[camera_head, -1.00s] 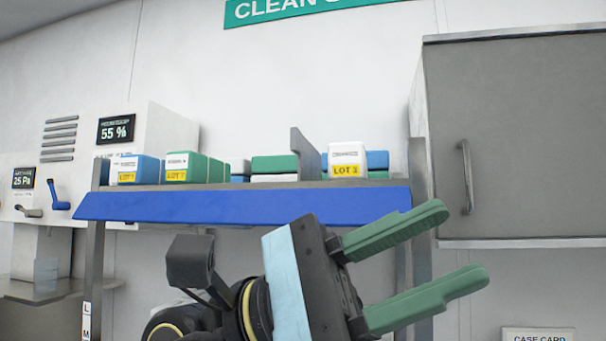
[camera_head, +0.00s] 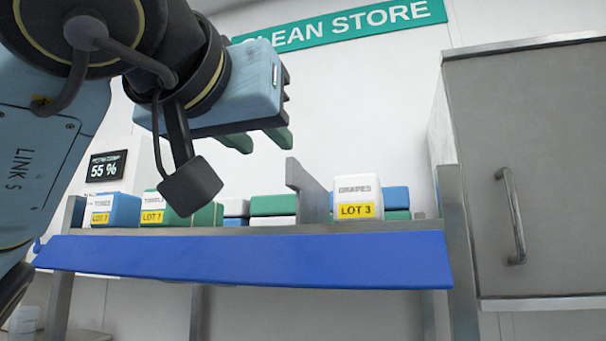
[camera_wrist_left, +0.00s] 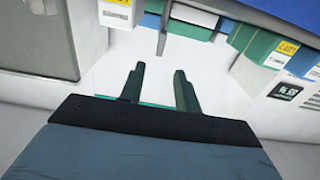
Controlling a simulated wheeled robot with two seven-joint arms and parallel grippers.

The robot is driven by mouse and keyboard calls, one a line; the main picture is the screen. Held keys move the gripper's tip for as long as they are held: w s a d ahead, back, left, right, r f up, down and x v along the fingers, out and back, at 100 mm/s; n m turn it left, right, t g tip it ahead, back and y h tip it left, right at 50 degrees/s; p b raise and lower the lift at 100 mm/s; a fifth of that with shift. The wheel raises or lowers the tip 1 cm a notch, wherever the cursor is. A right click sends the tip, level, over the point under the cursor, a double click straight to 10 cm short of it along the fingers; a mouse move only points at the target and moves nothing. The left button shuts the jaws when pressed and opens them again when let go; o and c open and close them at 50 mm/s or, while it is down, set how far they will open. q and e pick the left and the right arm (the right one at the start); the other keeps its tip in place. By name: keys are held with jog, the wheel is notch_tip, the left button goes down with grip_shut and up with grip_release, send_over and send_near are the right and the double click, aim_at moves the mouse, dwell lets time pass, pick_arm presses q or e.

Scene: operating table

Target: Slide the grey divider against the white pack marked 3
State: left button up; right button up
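The grey divider (camera_head: 308,190) stands upright on the shelf, just left of the white pack marked LOT 3 (camera_head: 352,194); a narrow gap seems to separate them. My left gripper (camera_head: 263,141) is above the shelf, up and left of the divider, with its green fingers apart and empty. The left wrist view, which appears turned over, shows the open fingers (camera_wrist_left: 159,71), the thin divider (camera_wrist_left: 163,34) beyond them, and the LOT 3 pack (camera_wrist_left: 117,12) at the top. My right gripper is in neither view.
The shelf has a blue front edge (camera_head: 245,262). Green and white packs (camera_head: 273,206) lie left of the divider, with LOT 7 packs (camera_head: 115,210) farther left. Blue and green packs (camera_head: 396,198) sit behind the LOT 3 pack. A grey cabinet (camera_head: 540,170) stands at right.

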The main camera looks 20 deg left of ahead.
aim_at(297, 191)
pick_arm(q)
jog(key=w+p, duration=0.1)
jog(key=w, duration=0.5)
jog(key=w+p, duration=0.1)
jog(key=w, duration=0.4)
jog(key=shift+w+d+p, duration=0.2)
jog(key=shift+w+p, duration=0.15)
jog(key=shift+p, duration=0.05)
jog(key=shift+w, duration=0.65)
jog(key=shift+c, duration=0.4)
grip_shut()
